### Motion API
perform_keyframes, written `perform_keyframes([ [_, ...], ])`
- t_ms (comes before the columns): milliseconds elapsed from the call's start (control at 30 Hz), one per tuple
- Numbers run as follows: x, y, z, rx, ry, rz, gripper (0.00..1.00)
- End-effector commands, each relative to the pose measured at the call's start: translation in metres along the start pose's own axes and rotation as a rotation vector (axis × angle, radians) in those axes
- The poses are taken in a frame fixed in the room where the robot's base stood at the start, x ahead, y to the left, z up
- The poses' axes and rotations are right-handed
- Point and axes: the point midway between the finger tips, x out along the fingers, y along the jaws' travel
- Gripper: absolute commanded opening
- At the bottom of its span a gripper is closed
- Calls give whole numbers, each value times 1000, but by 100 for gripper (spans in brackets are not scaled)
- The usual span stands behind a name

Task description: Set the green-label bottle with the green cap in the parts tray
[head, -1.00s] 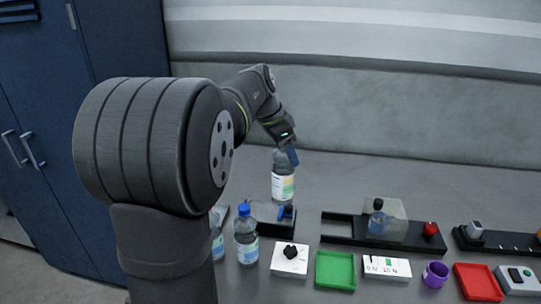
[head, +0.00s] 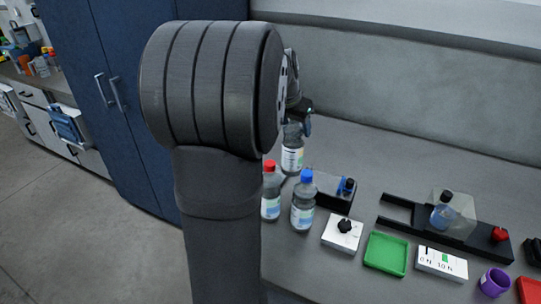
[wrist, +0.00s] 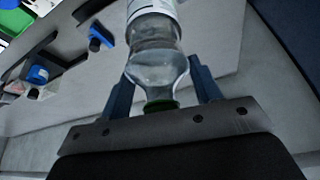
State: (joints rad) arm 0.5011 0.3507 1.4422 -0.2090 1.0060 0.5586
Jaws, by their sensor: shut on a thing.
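My gripper (wrist: 163,95) is shut on the neck of a clear bottle (wrist: 152,60), just below its green cap (wrist: 160,106). In the head view the bottle (head: 292,158) hangs upright, with a pale label banded yellow and green; my arm hides part of my gripper (head: 297,124). It is behind the red-capped bottle and left of the black stand. A shallow green tray (head: 386,254) lies on the bench at right, and part of a red tray (head: 530,291) shows at the edge. I cannot tell which is the parts tray.
A red-capped bottle (head: 271,191) and a blue-capped bottle (head: 303,202) stand close by. The black stand (head: 330,198) with blue parts, a white knob box (head: 342,233), a white display box (head: 441,263), a purple cup (head: 494,282) and a black rail fixture (head: 455,235) fill the bench front.

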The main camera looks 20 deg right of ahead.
Motion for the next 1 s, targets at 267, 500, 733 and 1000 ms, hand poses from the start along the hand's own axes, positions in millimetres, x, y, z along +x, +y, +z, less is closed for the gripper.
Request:
perform_keyframes([
  [267, 34, -62, 15, -3, 0, 0, 0],
  [500, 46, -86, 20, 1, 2, 0, 0],
  [733, 65, -86, 28, 3, 0, 3, 0],
  [1000, 84, -86, 36, 4, 4, 1, 0],
])
